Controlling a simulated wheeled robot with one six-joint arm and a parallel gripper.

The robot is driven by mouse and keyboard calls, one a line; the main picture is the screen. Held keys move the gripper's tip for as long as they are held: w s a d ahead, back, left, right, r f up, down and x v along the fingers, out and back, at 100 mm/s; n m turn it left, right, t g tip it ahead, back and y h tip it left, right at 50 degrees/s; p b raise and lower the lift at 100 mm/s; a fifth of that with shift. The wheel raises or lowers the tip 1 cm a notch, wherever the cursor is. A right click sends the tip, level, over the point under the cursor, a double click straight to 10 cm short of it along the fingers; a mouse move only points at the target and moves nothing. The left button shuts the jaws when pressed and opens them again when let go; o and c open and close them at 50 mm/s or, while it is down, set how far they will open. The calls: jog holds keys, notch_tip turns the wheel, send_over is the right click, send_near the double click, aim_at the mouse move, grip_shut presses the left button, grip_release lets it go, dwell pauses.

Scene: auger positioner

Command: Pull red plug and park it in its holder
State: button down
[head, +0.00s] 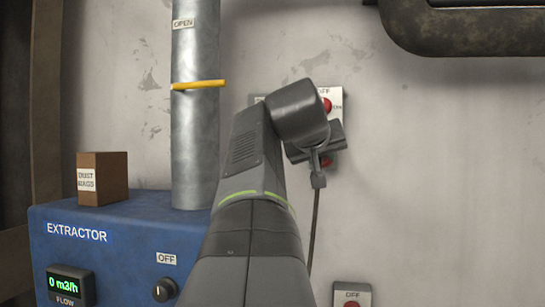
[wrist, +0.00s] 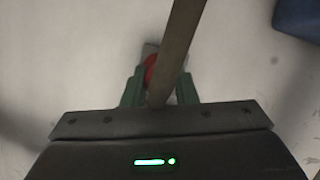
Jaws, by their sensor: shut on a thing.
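The red plug (head: 327,162) shows as a small patch behind my gripper (head: 317,160) at the wall in the head view. In the wrist view the red plug (wrist: 151,66) sits between the green fingers of my gripper (wrist: 152,85), which is shut on it. A thick cable (wrist: 178,45) crosses in front of the plug and hides part of it. A small grey plate (wrist: 149,48) shows behind the plug. Whether the plug is still seated cannot be told. I cannot make out the holder for certain.
A switch panel with a red knob (head: 327,104) is just above my gripper. Another panel marked OFF (head: 352,294) is low on the wall. A blue extractor (head: 110,245), a box (head: 103,178) and a metal pipe (head: 195,130) stand at left.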

jog(key=shift+s+a, duration=0.25)
jog(key=shift+s, duration=0.6)
jog(key=shift+s, duration=0.1)
jog(key=shift+s+a+b, duration=0.2)
jog(key=shift+s+b, duration=0.1)
jog(key=shift+s, duration=0.4)
jog(key=shift+s+a+b, duration=0.2)
jog(key=shift+s+b, duration=0.05)
jog(key=shift+s, duration=0.4)
